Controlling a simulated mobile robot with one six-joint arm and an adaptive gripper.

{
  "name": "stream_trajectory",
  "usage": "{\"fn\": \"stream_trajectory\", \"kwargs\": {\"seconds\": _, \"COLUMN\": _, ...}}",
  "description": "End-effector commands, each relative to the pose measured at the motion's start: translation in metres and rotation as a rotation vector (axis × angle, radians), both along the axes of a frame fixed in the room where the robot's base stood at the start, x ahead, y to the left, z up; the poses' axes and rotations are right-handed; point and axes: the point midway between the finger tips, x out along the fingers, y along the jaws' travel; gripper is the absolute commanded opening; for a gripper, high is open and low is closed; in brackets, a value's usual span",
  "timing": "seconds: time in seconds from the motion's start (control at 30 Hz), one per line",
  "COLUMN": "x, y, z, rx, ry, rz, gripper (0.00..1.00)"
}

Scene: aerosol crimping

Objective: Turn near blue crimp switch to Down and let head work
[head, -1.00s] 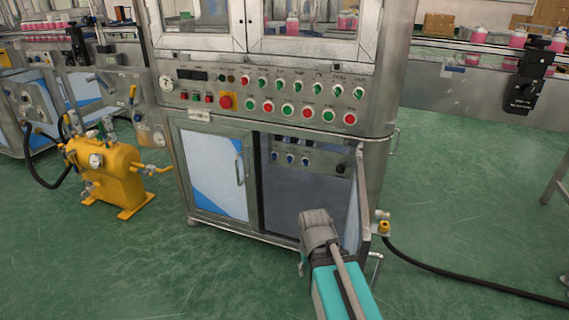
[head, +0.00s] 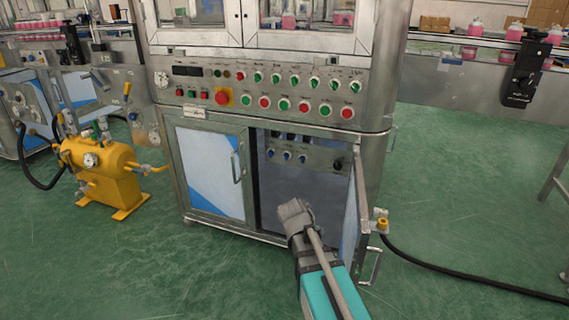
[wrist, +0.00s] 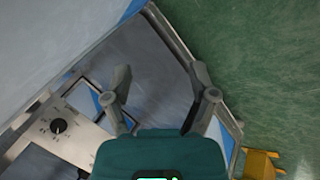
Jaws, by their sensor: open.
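Several small blue switches (head: 287,155) sit in a row on a grey panel (head: 318,158) inside the open lower cabinet of the machine. Their lever positions are too small to tell. A black knob (head: 338,164) is at the panel's right end; a black knob also shows on a plate in the wrist view (wrist: 58,127). My gripper (head: 290,208) is in front of the cabinet opening, below the switches and apart from them. In the wrist view its two fingers (wrist: 160,75) are spread with nothing between them. The blue switches are not clearly seen there.
The open cabinet door (head: 357,195) stands just right of my gripper. The left door (head: 212,170) is shut. Push buttons line the upper panel (head: 265,90). A yellow tank (head: 105,175) stands at left. A black hose (head: 470,283) lies on the green floor at right.

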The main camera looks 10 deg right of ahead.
Motion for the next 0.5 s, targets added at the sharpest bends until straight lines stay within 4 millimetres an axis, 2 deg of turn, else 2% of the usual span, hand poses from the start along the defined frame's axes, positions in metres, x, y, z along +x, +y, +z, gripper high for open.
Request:
{"fn": "stream_trajectory", "kwargs": {"seconds": 0.03, "x": 0.02, "y": -0.001, "z": -0.003, "rx": -0.065, "ry": -0.02, "rz": 0.05, "gripper": 0.74}}
{"fn": "stream_trajectory", "kwargs": {"seconds": 0.27, "x": 0.089, "y": -0.003, "z": 0.018, "rx": -0.403, "ry": -0.088, "rz": 0.296, "gripper": 0.74}}
{"fn": "stream_trajectory", "kwargs": {"seconds": 0.5, "x": 0.157, "y": 0.019, "z": 0.047, "rx": -0.775, "ry": -0.115, "rz": 0.557, "gripper": 0.74}}
